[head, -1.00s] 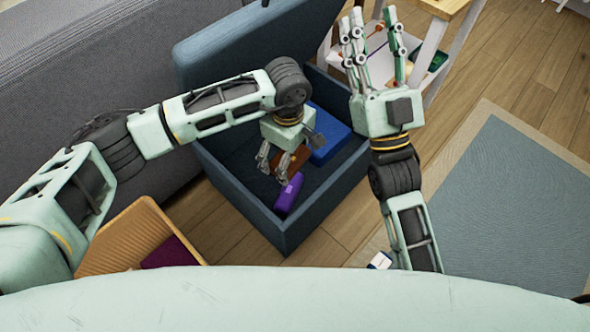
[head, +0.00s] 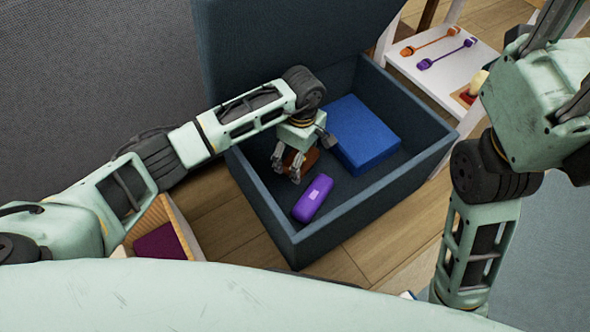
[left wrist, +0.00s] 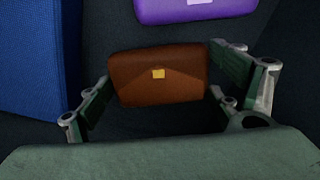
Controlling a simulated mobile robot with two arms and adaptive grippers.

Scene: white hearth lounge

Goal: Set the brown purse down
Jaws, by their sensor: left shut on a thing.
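The brown purse (head: 304,160), with a small gold clasp, is between the fingers of my left gripper (head: 287,168). The gripper is shut on it inside the open dark blue storage ottoman (head: 372,212). In the left wrist view the purse (left wrist: 158,78) shows whole, with green finger pads at both its sides. I cannot tell whether its underside touches the ottoman floor. My right gripper (head: 560,90) is at the upper right, outside the ottoman, with its fingers cut off by the frame.
A purple case (head: 313,198) and a blue box (head: 365,135) lie in the ottoman beside the purse. The raised lid (head: 290,45) stands behind. A white shelf (head: 440,65) holds orange and purple items. A wooden bin (head: 180,225) with a maroon item is at lower left.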

